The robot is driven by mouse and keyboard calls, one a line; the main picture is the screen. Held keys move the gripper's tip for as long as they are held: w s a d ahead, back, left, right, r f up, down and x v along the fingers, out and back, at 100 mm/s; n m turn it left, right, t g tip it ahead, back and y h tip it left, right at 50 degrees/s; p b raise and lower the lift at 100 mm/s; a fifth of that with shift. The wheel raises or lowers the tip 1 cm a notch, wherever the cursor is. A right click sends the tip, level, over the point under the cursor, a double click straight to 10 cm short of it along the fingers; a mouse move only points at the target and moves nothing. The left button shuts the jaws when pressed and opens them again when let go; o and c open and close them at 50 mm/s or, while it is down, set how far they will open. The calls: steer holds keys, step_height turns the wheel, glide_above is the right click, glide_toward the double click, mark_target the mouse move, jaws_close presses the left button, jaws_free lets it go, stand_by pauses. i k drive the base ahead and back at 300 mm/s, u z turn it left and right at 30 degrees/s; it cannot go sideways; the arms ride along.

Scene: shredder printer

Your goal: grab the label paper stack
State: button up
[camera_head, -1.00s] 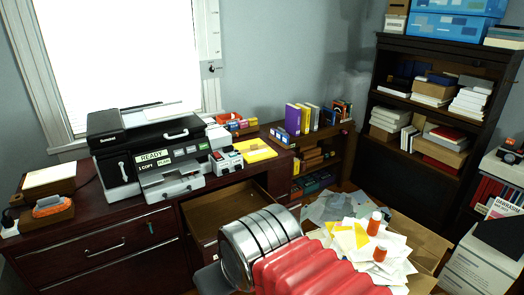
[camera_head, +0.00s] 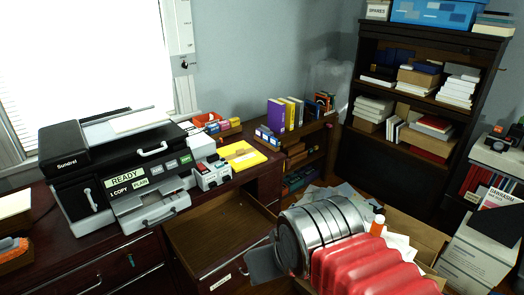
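A flat yellow stack (camera_head: 242,155) with a pale patch lies at the right end of the dark desk, beside a small red-and-white device (camera_head: 211,173). It looks like a pad or paper stack; I cannot read a label on it. My arm, with a ribbed red sleeve and a banded metal cylinder, reaches in from the bottom right. A dark grey plate at its left end seems to be part of my gripper (camera_head: 263,264). It is over the front of the open drawer, apart from the yellow stack. Its fingers are not clearly visible.
A printer (camera_head: 115,175) reading READY stands on the desk. The open drawer (camera_head: 215,235) looks empty. Small boxes (camera_head: 222,126) stand behind the yellow stack. A low shelf with books (camera_head: 290,112) is to the right. Loose papers and an orange-red bottle (camera_head: 377,225) lie behind my arm.

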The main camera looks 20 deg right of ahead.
mark_target(241, 155)
steer(key=z, duration=0.2)
steer(key=i, duration=0.75)
steer(key=u, duration=0.5)
steer(key=i, duration=0.65)
steer(key=u, duration=0.55)
